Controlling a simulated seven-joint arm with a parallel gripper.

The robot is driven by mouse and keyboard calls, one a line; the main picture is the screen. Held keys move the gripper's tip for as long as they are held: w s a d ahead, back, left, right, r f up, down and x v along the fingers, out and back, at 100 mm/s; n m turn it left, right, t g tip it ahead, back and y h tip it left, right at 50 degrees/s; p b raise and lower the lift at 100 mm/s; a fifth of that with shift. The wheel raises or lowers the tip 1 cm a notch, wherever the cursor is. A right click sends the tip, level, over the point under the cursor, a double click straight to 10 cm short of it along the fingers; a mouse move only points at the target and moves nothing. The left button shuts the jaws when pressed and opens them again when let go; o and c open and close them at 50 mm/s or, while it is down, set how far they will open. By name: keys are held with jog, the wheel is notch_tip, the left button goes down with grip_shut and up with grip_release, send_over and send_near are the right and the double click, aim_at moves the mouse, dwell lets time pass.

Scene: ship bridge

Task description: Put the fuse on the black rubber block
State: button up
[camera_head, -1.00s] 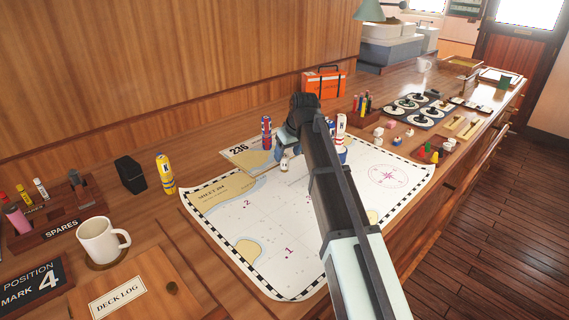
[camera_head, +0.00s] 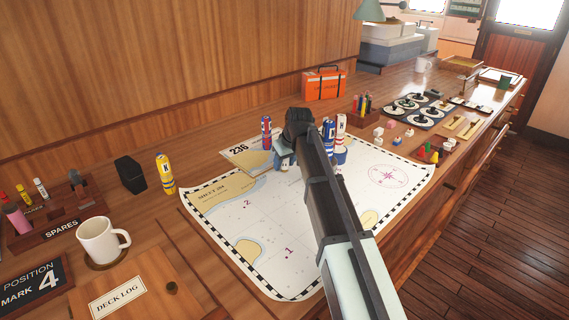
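A black block (camera_head: 130,175) with angled sides stands on the wooden counter at the left, beside a yellow cylinder (camera_head: 165,173). I cannot tell for sure which item is the fuse. My gripper (camera_head: 284,163) points down low over the chart. My arm hides most of it, so its fingers and anything between them are unclear.
The chart (camera_head: 225,225) covers the middle of the counter. A mug (camera_head: 100,242), a spares rack (camera_head: 60,217) and a deck log (camera_head: 120,296) are at the left. An orange case (camera_head: 324,84), a pencil holder (camera_head: 364,107) and small blocks (camera_head: 390,126) lie beyond my arm.

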jog(key=c, duration=0.7)
